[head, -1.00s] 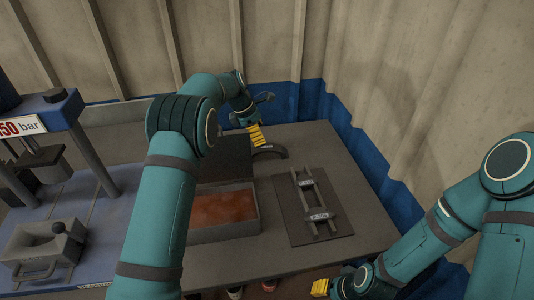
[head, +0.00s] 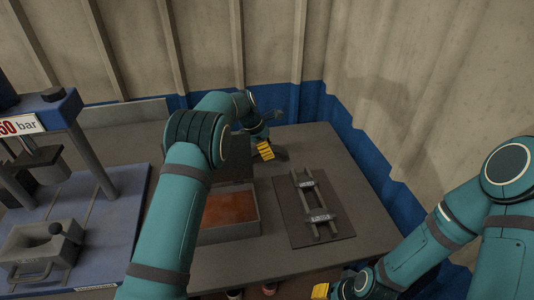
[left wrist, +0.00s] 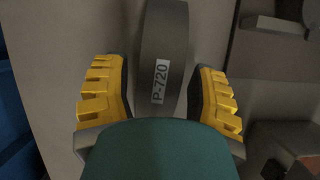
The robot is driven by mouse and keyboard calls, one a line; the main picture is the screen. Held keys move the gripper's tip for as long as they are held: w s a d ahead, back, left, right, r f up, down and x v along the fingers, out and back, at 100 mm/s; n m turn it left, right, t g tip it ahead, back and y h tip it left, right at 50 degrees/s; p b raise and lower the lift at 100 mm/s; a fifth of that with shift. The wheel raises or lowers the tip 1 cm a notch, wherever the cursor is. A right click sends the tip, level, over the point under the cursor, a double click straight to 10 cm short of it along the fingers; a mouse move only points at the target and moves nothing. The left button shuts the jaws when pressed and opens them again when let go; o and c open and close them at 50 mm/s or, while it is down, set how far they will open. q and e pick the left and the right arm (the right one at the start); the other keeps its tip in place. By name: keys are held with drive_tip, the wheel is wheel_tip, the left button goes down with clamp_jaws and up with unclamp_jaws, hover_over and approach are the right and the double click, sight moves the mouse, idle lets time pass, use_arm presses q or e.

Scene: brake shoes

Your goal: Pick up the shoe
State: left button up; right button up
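The shoe is a dark grey curved piece with a white "P-720" label, seen in the left wrist view (left wrist: 165,45). It lies on the table; in the head view only a small dark part (head: 282,154) shows behind my left gripper. My left gripper (head: 265,150) is over the shoe, its yellow fingers pointing down. In the left wrist view the gripper (left wrist: 160,100) is open, with one finger on each side of the shoe and visible gaps. My right gripper (head: 320,291) shows only a yellow finger at the bottom edge; its opening is not clear.
A grey box with a reddish-brown inside (head: 258,215) stands left of a dark plate with a rail-like fixture (head: 318,215). A blue press (head: 60,120) with a "bar" sign stands at the left. A corrugated wall closes off the back and right.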

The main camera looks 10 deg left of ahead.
use_arm(q)
clamp_jaws()
drive_tip(key=shift+r, duration=0.1)
wheel_tip(320, 180, up, 10)
drive_tip(key=shift+f+p, duration=0.1)
drive_tip(key=shift+p, duration=0.95)
